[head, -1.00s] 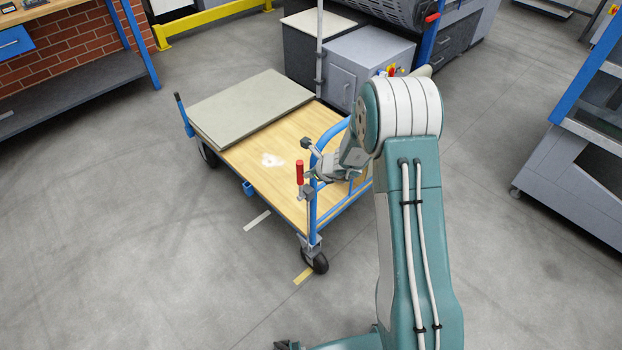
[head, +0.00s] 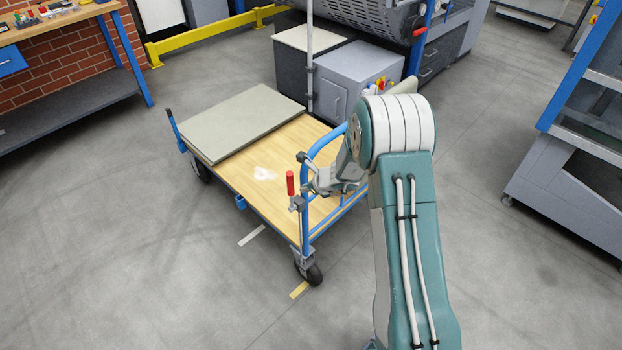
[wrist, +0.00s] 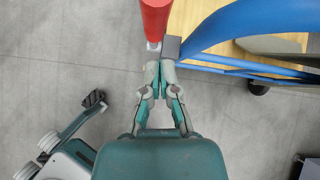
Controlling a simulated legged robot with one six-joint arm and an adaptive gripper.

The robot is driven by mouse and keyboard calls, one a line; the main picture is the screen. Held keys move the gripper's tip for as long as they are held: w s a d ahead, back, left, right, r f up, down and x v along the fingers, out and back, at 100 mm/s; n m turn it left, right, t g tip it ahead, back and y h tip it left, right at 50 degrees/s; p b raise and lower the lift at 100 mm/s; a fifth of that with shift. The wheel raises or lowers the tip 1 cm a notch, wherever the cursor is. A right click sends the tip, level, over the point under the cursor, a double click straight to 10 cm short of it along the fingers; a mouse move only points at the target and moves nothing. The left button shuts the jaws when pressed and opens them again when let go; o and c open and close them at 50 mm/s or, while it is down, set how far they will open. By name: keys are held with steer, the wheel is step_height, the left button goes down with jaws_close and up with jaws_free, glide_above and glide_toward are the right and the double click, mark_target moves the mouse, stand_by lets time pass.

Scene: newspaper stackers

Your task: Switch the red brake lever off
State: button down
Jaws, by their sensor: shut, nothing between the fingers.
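The red brake lever (head: 290,184) stands upright at the near corner of the flat cart (head: 284,192), beside its blue tube handle (head: 308,215). In the wrist view the red lever (wrist: 155,18) is at the top, with a grey block (wrist: 172,47) at its base. My gripper (wrist: 160,66) is shut and empty, its fingertips just below the block in the picture; whether they touch it I cannot tell. In the head view my gripper (head: 310,187) is just right of the lever, partly hidden by the blue tube and my arm.
A grey board (head: 242,118) lies on the cart's far part. A grey cabinet (head: 345,82) and a machine stand behind the cart. A workbench (head: 70,105) is at the left, a blue-framed unit (head: 575,150) at the right. The floor left of the cart is clear.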

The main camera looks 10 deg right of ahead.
step_height(320, 180, up, 10)
steer(key=s+d, duration=0.2)
steer(key=s, duration=0.1)
steer(key=shift+d+f, duration=0.15)
steer(key=shift+d, duration=0.05)
steer(key=shift+w, duration=0.1)
steer(key=s+a+r+n+g, duration=0.1)
steer(key=s+a+r+n, duration=0.3)
steer(key=s+r+n, duration=1.2)
steer(key=s+d+r+n+h, duration=0.2)
steer(key=s+n, duration=0.3)
steer(key=s, duration=0.4)
steer(key=s+d+r+n+h, duration=0.3)
steer(key=s+n, duration=0.2)
steer(key=s, duration=0.4)
steer(key=shift+s+r+n, duration=0.15)
steer(key=shift+s+n, duration=0.15)
steer(key=shift+n, duration=0.1)
